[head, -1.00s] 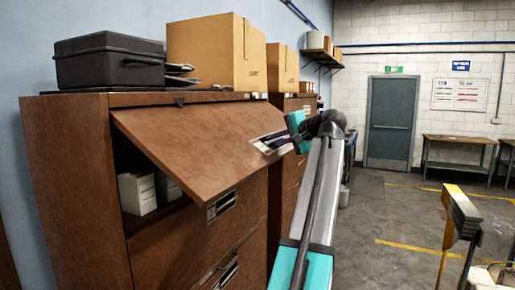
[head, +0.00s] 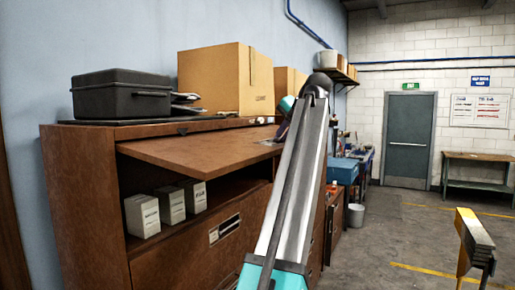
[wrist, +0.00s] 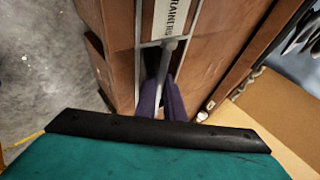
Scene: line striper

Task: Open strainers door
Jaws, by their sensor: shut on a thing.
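The strainers door (head: 195,151) is a brown flap hinged along the cabinet's top. It is swung up and out, close to level, and the compartment under it is open. In the wrist view, the door's label (wrist: 174,14) reads "TRAINERS", with its start cut off. My gripper (wrist: 163,92) has purple fingers shut on the metal handle (wrist: 168,52) beside this label. In the head view, my arm hides most of the gripper and the door's right end.
Several white boxes (head: 171,204) stand inside the compartment. A black case (head: 119,95) and a cardboard box (head: 225,80) sit on the cabinet top. A closed drawer (head: 215,240) is below. A yellow-ended stand (head: 474,240) is at right; the floor between is mostly clear.

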